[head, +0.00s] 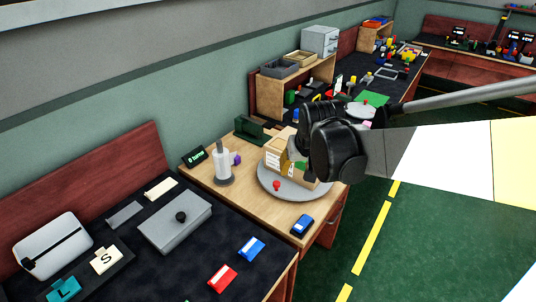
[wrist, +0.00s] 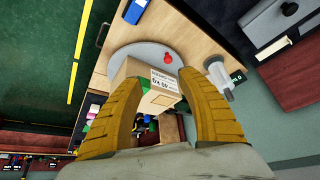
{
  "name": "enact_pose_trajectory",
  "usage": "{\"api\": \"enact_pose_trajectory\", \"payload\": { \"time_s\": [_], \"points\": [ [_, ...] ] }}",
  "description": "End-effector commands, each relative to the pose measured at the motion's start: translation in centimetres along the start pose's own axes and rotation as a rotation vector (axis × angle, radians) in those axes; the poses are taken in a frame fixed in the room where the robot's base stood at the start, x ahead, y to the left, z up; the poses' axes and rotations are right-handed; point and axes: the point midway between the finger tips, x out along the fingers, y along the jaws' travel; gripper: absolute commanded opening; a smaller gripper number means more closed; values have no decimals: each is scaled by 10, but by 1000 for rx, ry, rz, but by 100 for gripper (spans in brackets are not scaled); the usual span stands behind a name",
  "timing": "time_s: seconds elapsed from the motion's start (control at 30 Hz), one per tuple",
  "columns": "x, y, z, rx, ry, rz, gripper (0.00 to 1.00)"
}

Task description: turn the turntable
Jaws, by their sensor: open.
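The turntable is a round grey disc (head: 295,191) on the wooden table in the head view; it also shows in the wrist view (wrist: 147,49). A light brown box (head: 276,157) with a white printed label stands on it, and the box shows between my fingers in the wrist view (wrist: 135,70). A red knob (head: 277,184) stands near the disc's rim and shows in the wrist view (wrist: 168,58). My gripper (wrist: 170,85) is open, its yellow fingers spread over the box side. Contact cannot be told. My arm hides the disc's far right part.
A blue device (head: 303,224) lies near the front edge. A black display (head: 194,157) is at the back left. Open green floor lies right.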

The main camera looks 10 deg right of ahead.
Motion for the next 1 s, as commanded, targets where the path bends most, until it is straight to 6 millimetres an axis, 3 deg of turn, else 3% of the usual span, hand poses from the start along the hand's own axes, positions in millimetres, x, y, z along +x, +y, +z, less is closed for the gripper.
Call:
{"api": "enact_pose_trajectory", "payload": {
  "time_s": [0.03,0.2,0.4,0.77,1.0],
  "points": [
    [14,-3,-18,-1,-11,0,47],
    [77,-11,-48,-1,-49,2,47],
    [140,-19,-57,0,-84,4,47],
    [189,-21,-52,0,-98,5,47],
    [238,-21,-47,0,-97,5,47]
  ]
}}
